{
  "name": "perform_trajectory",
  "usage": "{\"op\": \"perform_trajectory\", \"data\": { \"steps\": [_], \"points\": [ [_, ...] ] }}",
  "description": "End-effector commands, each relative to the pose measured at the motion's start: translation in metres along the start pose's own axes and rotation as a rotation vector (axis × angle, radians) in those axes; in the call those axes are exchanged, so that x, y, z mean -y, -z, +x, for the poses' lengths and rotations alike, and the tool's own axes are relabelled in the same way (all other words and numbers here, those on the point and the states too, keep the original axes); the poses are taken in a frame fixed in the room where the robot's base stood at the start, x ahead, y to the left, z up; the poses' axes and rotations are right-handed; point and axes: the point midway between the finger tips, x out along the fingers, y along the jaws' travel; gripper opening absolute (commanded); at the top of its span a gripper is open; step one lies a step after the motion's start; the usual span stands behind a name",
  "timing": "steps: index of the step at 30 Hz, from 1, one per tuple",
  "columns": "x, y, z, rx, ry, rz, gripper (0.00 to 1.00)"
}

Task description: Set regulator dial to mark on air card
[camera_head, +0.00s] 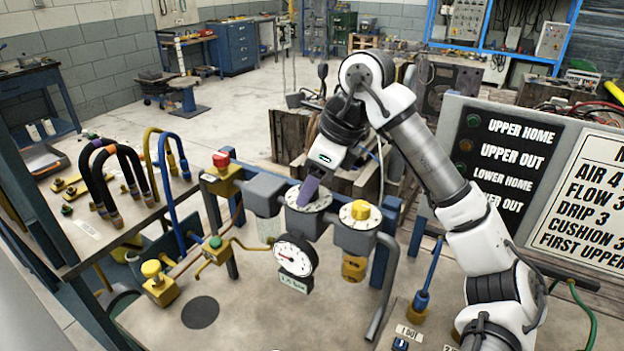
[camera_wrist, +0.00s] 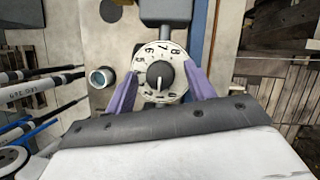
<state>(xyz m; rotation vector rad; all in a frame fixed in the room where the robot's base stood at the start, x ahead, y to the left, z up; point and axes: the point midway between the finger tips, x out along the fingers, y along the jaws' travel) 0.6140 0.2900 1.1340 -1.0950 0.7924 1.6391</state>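The regulator dial (camera_wrist: 148,52) is a round white plate with black numerals and a dark central knob (camera_wrist: 159,76). A light pointer line on the knob points down in the wrist view. In the head view the dial (camera_head: 322,197) sits on a grey block in the middle of the valve assembly. My gripper (camera_wrist: 161,72) is open, its two purple fingers spread on either side of the knob; contact cannot be told. In the head view my gripper (camera_head: 305,196) partly hides the dial. The white air card (camera_head: 585,200) at the right reads "AIR 4", "FLOW 3", "DRIP 3"; its right edge is cut off.
A second white dial with a yellow knob (camera_head: 361,210) stands close right of my gripper. A pressure gauge (camera_head: 295,255) is in front. A red-topped yellow valve (camera_head: 221,172) is to the left. Coloured hoses (camera_head: 165,185) hang farther left. A black label panel (camera_head: 508,165) stands at the right.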

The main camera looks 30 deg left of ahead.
Motion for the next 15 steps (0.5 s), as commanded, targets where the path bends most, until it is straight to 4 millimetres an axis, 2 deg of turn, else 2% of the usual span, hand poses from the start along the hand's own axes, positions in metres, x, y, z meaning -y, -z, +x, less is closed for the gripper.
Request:
{"op": "perform_trajectory", "data": {
  "steps": [2, 10, 15],
  "points": [
    [0.0, 0.0, -0.0001, 0.0, 0.0, 0.0, 0.45],
    [0.0, 0.0, -0.0003, 0.0, 0.0, 0.0, 0.1],
    [0.0, 0.0003, -0.0001, 0.0, 0.003, 0.007, 0.1]
  ]
}}
